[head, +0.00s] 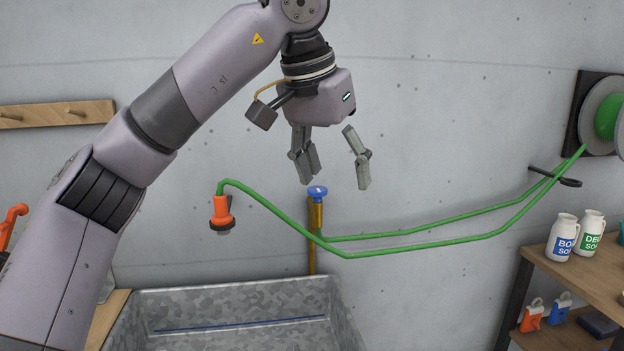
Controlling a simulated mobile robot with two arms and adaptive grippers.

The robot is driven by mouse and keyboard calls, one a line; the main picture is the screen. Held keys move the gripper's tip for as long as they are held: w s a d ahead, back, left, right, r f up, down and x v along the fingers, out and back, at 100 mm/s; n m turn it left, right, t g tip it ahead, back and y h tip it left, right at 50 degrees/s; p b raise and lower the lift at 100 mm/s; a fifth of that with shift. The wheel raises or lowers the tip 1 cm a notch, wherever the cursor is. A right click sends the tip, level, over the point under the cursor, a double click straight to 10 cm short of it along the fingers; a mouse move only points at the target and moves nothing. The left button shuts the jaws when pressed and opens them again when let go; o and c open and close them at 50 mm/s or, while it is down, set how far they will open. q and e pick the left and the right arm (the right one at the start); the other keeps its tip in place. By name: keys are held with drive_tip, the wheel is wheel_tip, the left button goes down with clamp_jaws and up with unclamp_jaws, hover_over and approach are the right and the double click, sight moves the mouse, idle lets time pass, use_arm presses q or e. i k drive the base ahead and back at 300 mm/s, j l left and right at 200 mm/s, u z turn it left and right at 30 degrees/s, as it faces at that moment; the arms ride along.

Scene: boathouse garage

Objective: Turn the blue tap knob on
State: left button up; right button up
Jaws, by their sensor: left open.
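The blue tap knob (317,191) sits on top of a brass standpipe (316,228) in front of the grey wall. My left gripper (334,186) points downward with its two fingers spread, just above the knob in the picture. The knob shows between and below the fingertips. I cannot tell how far apart in depth they are, and no contact shows. The right gripper is not in the head view.
A green hose (420,245) runs from the tap area to a reel (606,115) at right, with an orange nozzle (221,212) hanging left. A galvanized trough (230,298) stands below. A wooden shelf (580,278) with white bottles (562,237) is at right.

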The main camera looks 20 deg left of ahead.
sight(317, 192)
drive_tip(key=i+j, duration=0.85)
